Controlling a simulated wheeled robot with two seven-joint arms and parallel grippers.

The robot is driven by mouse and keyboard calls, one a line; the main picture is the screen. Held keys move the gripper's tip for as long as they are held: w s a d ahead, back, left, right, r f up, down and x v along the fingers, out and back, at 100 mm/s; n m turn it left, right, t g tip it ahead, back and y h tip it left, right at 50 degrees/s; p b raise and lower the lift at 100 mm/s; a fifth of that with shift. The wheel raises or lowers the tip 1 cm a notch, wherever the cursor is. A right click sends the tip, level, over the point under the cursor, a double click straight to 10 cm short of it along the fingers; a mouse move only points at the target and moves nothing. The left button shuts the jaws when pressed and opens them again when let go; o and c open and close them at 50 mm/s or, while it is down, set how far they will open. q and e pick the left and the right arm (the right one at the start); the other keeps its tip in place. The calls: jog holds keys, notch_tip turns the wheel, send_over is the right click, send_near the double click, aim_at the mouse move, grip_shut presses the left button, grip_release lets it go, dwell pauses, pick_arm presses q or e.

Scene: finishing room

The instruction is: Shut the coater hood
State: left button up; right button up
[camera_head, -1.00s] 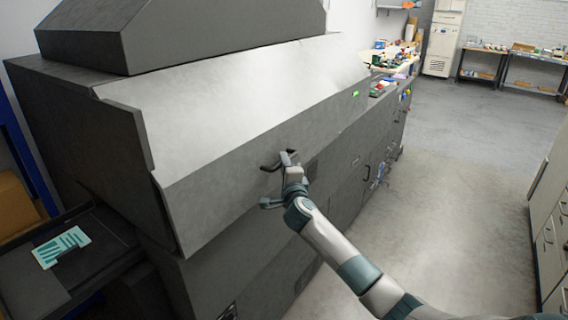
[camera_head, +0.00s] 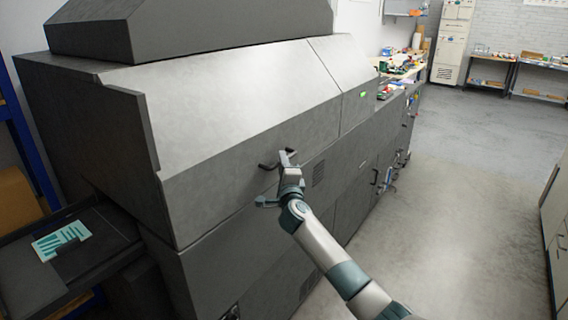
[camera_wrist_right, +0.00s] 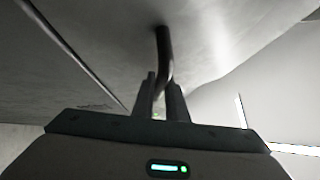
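The coater hood (camera_head: 225,115) is the broad grey sloping cover of the large machine in the head view. It lies down, its front face nearly in line with the panel beside it and close over the lower body (camera_head: 215,265). I cannot tell whether a thin gap is left. Its dark bar handle (camera_head: 268,166) is on the front face and also shows in the right wrist view (camera_wrist_right: 163,50). My right gripper (camera_head: 287,160) is at the handle; in the wrist view its fingers (camera_wrist_right: 163,98) are closed around the bar. My left gripper is out of view.
A dark tray (camera_head: 95,255) at the lower left carries a white and teal patterned panel (camera_head: 62,241). A fixed panel with a green display (camera_head: 363,94) adjoins the hood on the right. Workbenches stand farther back. The floor (camera_head: 460,220) at right is clear.

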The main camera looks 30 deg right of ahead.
jog(key=o, duration=0.4)
jog(key=shift+w+a+f, duration=0.2)
jog(key=shift+f, duration=0.1)
jog(key=shift+r, duration=0.1)
jog(key=shift+s+a, duration=0.1)
jog(key=shift+s, duration=0.3)
jog(key=b+v, duration=0.2)
jog(key=v, duration=1.4)
jog(key=shift+s+a+b, duration=0.15)
jog(key=shift+s+b, duration=0.2)
